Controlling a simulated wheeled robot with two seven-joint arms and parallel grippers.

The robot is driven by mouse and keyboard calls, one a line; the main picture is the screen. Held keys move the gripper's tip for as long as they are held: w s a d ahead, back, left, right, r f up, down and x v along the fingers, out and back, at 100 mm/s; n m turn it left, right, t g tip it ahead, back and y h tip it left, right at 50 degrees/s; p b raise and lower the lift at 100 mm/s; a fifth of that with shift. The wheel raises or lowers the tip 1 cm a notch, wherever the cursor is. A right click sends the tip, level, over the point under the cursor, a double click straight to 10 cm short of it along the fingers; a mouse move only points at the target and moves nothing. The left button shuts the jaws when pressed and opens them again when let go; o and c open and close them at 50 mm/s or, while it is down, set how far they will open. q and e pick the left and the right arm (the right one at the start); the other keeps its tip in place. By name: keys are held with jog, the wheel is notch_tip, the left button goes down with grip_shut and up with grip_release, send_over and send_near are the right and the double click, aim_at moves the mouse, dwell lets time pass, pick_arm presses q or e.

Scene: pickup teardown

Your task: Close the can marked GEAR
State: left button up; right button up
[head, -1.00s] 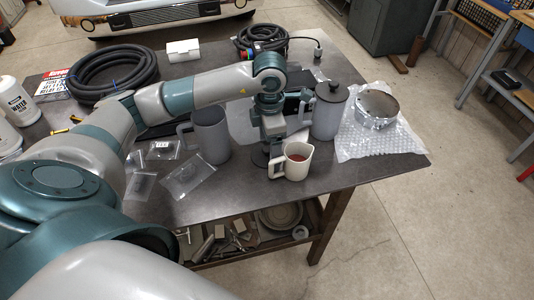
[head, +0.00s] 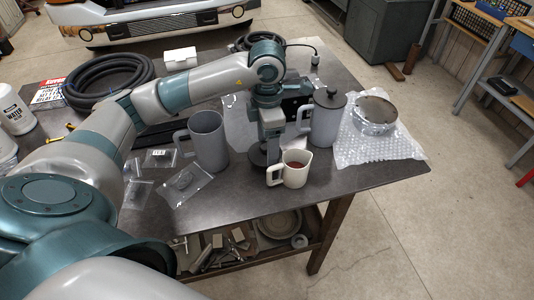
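Two tall grey cans with side handles stand on the dark table. The left can (head: 209,143) is open at the top. The right can (head: 327,119) wears a dark lid with a knob. I cannot read a GEAR marking on either. My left gripper (head: 267,150) points down between the cans, behind a cream jug (head: 295,172). A dark round disc (head: 257,154), perhaps a lid, shows at its lower end, partly hidden. I cannot tell whether the fingers hold it. My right gripper is out of view.
A metal round part (head: 374,113) lies on bubble wrap (head: 387,147) at the right. Clear bags (head: 185,184) lie at the front left. Coiled black hose (head: 100,82) and a white box (head: 180,58) are at the back. The front right table corner is bare.

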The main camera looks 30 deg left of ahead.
pick_arm(q)
notch_tip(320, 180, up, 4)
jog(key=shift+r+b, duration=0.15)
jog(key=shift+b, duration=0.35)
jog(key=shift+r, duration=1)
